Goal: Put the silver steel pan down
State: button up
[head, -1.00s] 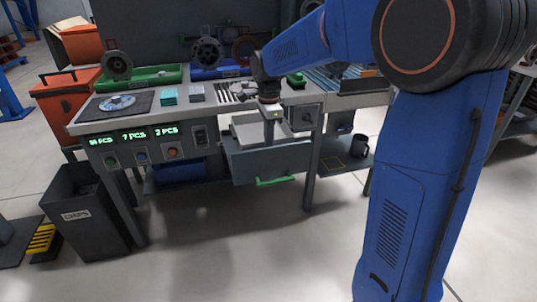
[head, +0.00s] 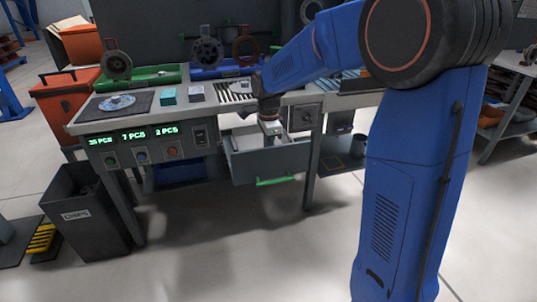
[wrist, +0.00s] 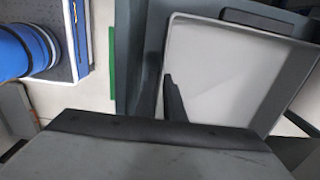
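The silver steel pan (wrist: 222,75) is a shallow, pale grey, square tray in the wrist view. It sits low within the open grey drawer (head: 270,166) under the bench; whether it touches the drawer floor is hidden. Part of the pan (head: 245,140) shows in the head view. My gripper (head: 270,138) points down into the drawer. In the wrist view its dark fingers (wrist: 161,95) stand on either side of the pan's near-left wall, close together, and appear shut on it.
The drawer has a green handle (head: 276,181) at its front. The bench (head: 180,107) above holds a grey disc on a dark mat (head: 117,104), a teal block and a slatted rack. A dark bin (head: 88,210) stands at left. The floor in front is clear.

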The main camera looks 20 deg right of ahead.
jog(key=shift+o, duration=0.9)
jog(key=shift+r, duration=0.1)
notch_tip(320, 180, up, 11)
jog(key=s+d+r+n+t, duration=0.1)
jog(key=s+d+r+n, duration=0.2)
jog(key=s, duration=0.5)
jog(key=s+d+f+n+t, duration=0.2)
jog(key=s+f+n, duration=0.2)
jog(key=s+n, duration=0.3)
jog(key=s+d+f+n+t, duration=0.1)
jog(key=s+f+n, duration=0.3)
jog(key=s, duration=1.4)
jog(key=d+n, duration=0.1)
jog(key=n, duration=0.3)
jog(key=shift+s+t, duration=0.25)
jog(key=shift+t, duration=0.15)
jog(key=shift+r, duration=0.1)
